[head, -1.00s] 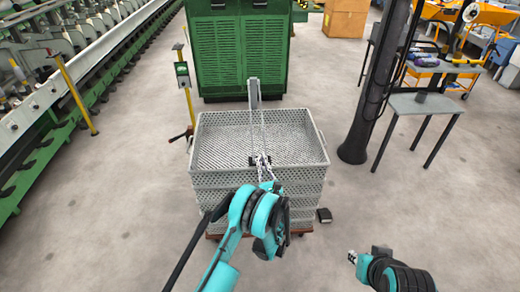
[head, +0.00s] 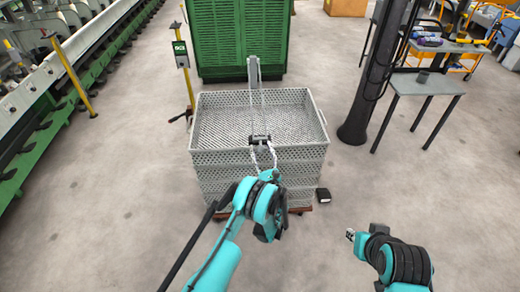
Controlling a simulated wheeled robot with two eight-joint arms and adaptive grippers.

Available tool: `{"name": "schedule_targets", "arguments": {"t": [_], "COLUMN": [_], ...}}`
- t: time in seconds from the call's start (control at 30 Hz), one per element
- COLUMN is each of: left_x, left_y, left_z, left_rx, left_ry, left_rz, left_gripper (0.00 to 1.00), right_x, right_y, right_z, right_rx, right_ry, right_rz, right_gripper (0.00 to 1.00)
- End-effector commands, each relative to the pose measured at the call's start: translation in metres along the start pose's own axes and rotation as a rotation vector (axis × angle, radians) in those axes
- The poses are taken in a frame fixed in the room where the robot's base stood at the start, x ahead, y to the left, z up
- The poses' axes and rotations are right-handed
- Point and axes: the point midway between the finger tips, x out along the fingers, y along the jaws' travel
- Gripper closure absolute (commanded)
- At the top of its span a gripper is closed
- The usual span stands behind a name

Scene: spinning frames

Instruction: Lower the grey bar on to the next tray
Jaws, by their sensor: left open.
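The grey bar (head: 254,72) shows as an upright grey piece at the far rim of the top tray, with a thin line running from it towards my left gripper. The top tray (head: 318,138) is light grey mesh, on a stack of similar trays (head: 300,180). My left gripper (head: 260,139) is over the near part of the top tray, its fingers spread open at the bar's near end. I cannot tell whether the fingers touch the bar or whether it rests on the tray. My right gripper (head: 351,235) is off to the right, away from the stack; its jaw state is unclear.
A green cabinet (head: 240,45) stands behind the stack. A yellow post (head: 187,85) is at left, a dark column (head: 355,125) and a small table (head: 425,84) at right. A small black object (head: 323,195) lies by the stack. Floor around is mostly clear.

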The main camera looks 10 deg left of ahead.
Motion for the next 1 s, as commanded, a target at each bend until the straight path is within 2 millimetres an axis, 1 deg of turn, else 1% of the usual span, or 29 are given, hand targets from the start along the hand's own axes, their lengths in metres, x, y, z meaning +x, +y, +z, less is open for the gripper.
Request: {"name": "schedule_targets", "arguments": {"t": [0.23,0.33,0.47,0.7,0.83,1.0], "left_x": [0.001,0.004,0.012,0.030,0.037,0.041], "left_y": [0.001,0.000,-0.001,-0.006,-0.008,-0.009], "left_z": [0.003,0.009,0.028,0.069,0.084,0.091], "left_rx": [0.002,0.003,0.003,0.002,0.002,0.002], "left_ry": [-0.005,-0.005,-0.005,-0.003,-0.002,-0.002], "left_rz": [0.003,0.004,0.004,0.002,0.002,0.002], "left_gripper": [0.48,0.48,0.48,0.48,0.48,0.48], "right_x": [-0.001,-0.001,-0.001,-0.001,-0.001,-0.001], "right_y": [0.000,0.000,0.000,0.000,0.000,0.000], "right_z": [-0.001,-0.001,-0.001,-0.001,-0.001,-0.001], "right_rx": [0.000,0.000,0.000,0.000,0.000,0.000], "right_ry": [0.000,0.000,0.000,0.000,0.000,0.000], "right_rz": [0.000,0.000,0.000,0.000,0.000,0.000], "right_gripper": [0.74,0.74,0.74,0.74,0.74,0.74]}}
